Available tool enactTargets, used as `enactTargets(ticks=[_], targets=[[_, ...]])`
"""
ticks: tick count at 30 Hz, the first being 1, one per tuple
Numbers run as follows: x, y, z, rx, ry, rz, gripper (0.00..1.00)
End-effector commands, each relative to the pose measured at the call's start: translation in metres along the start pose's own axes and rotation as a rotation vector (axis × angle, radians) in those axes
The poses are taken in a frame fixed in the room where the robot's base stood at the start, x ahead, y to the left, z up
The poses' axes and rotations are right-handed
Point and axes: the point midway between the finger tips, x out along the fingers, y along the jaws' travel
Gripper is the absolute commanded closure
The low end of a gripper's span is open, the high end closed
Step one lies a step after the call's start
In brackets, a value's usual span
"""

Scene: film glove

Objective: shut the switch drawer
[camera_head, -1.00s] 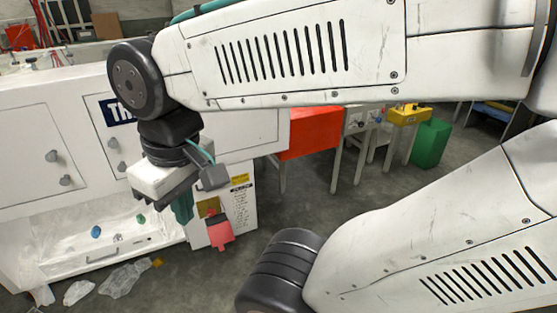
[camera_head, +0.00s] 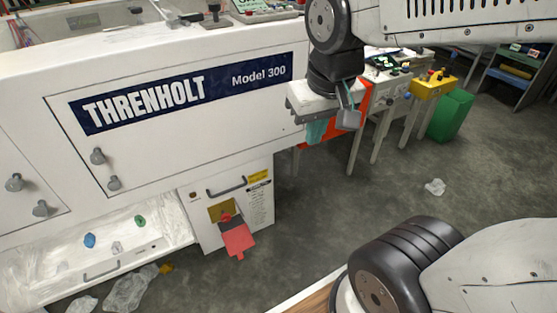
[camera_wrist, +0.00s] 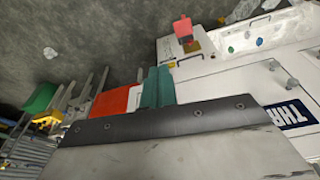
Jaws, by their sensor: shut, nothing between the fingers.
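The front I take to be the switch drawer (camera_head: 259,209) is white, low at the right end of the THRENHOLT machine. It has a dark bar handle (camera_head: 227,187), a brass-coloured plate and a hanging red tag (camera_head: 238,240). I cannot tell how far it stands out. It also shows, turned round, at the top of the wrist view, with its red tag (camera_wrist: 183,28). My gripper (camera_head: 317,131) has teal fingers, shut and empty, above and to the right of the drawer front, apart from it. The fingers (camera_wrist: 158,86) also show in the wrist view.
A wide open tray (camera_head: 60,262) with film and small coloured pieces juts out left of the drawer. Clear scraps (camera_head: 128,290) lie on the floor below. The machine's white cabinet (camera_head: 200,140) is behind. Yellow (camera_head: 432,88) and green (camera_head: 450,115) boxes stand right; floor between is mostly clear.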

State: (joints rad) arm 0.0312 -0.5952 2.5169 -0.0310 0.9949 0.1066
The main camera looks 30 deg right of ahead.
Motion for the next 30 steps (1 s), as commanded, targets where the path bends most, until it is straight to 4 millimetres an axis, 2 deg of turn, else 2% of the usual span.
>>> enactTargets(ticks=[1, 6, 11, 15, 18, 22, 26, 30], targets=[[0.014, 0.004, -0.025, 0.045, 0.026, 0.007, 1.00], [0.061, 0.015, -0.109, 0.199, 0.172, 0.009, 1.00], [0.113, 0.025, -0.178, 0.329, 0.309, -0.022, 1.00], [0.165, 0.034, -0.229, 0.433, 0.423, -0.074, 1.00], [0.204, 0.040, -0.257, 0.503, 0.498, -0.128, 1.00], [0.257, 0.048, -0.285, 0.600, 0.590, -0.213, 1.00], [0.311, 0.055, -0.300, 0.696, 0.673, -0.318, 1.00], [0.368, 0.061, -0.302, 0.803, 0.749, -0.451, 1.00]])
